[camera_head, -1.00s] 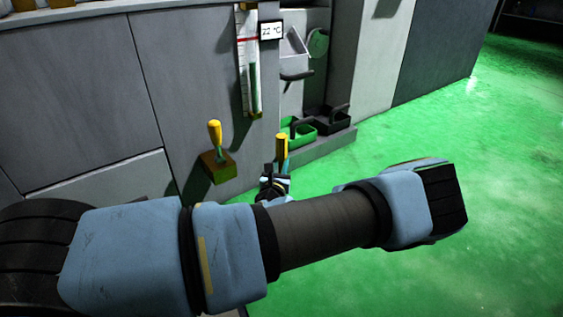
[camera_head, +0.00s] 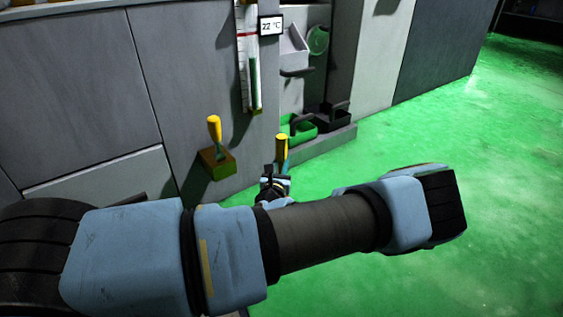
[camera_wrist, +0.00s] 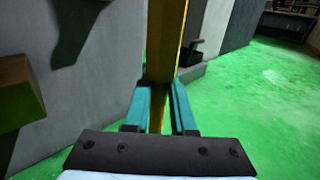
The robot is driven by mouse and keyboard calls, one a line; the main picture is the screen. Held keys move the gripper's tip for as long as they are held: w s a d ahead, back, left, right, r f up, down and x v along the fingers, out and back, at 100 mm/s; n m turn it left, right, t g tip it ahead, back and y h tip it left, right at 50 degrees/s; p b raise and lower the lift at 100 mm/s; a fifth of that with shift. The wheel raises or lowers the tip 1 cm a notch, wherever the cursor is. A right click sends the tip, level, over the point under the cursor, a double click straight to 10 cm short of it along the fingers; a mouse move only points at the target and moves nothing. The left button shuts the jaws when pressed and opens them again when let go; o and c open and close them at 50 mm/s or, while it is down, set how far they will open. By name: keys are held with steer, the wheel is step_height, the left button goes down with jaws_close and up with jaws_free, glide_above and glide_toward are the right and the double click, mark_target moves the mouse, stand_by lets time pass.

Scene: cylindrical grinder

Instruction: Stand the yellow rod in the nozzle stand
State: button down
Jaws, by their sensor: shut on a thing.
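The yellow rod (camera_head: 282,145) stands roughly upright in my gripper (camera_head: 280,170), its yellow top showing above the jaws in the head view. In the wrist view the rod (camera_wrist: 165,40) runs up between the teal fingers of my gripper (camera_wrist: 160,108), which are shut on it. It is held in front of the grey panels, left of the open floor. I cannot make out for certain which thing is the nozzle stand.
A yellow-handled lever on a block (camera_head: 216,163) juts from the panel left of my gripper. Behind the rod, a green bin (camera_head: 299,133) and a black bin (camera_head: 333,120) sit on a low grey ledge (camera_head: 330,142). Green floor (camera_head: 490,130) is clear at right.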

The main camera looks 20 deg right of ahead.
steer(key=shift+f+b, duration=1.05)
steer(key=shift+f, duration=0.4)
steer(key=c, duration=0.7)
jaws_free()
steer(key=shift+s+a, duration=0.1)
steer(key=p+v, duration=0.4)
steer(key=v, duration=0.6)
steer(key=shift+s+a, duration=0.2)
steer(key=shift+s, duration=0.05)
